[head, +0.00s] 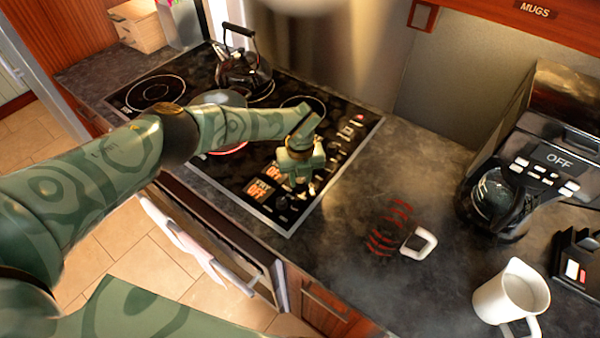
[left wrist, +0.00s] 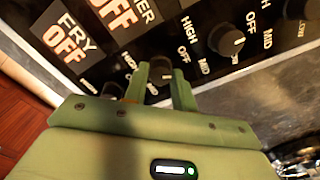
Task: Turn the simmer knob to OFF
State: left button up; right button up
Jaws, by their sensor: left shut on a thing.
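My left gripper (head: 300,183) reaches down onto the control panel of the black cooktop (head: 236,178). In the left wrist view its two fingers (left wrist: 160,88) are shut on a dark knob (left wrist: 160,70), one finger on each side. The knob stands near a lit display (left wrist: 118,14), cut off by the picture edge, reading "...MER OFF". A second display (left wrist: 64,38) reads "FRY OFF". A free knob (left wrist: 228,41) with HIGH, MID and OFF marks stands to the right. The held knob's pointer direction cannot be told. My right gripper is not in view.
A burner glows red (head: 230,149) under my left arm. A black kettle (head: 243,72) stands at the back of the cooktop.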

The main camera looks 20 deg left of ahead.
aim_at(301, 179)
pick_arm(q)
jog(key=n+p, duration=0.2)
jog(key=n, duration=0.3)
jog(key=shift+w+r, duration=0.1)
jog(key=shift+r, duration=0.05)
jog(key=shift+n, duration=0.3)
dwell(0.3)
jog(key=o, duration=1)
notch_tip(301, 179, up, 7)
jog(key=p, duration=0.3)
notch_tip(301, 179, up, 9)
jog(key=shift+r+p, duration=0.1)
jog(key=shift+p, duration=0.25)
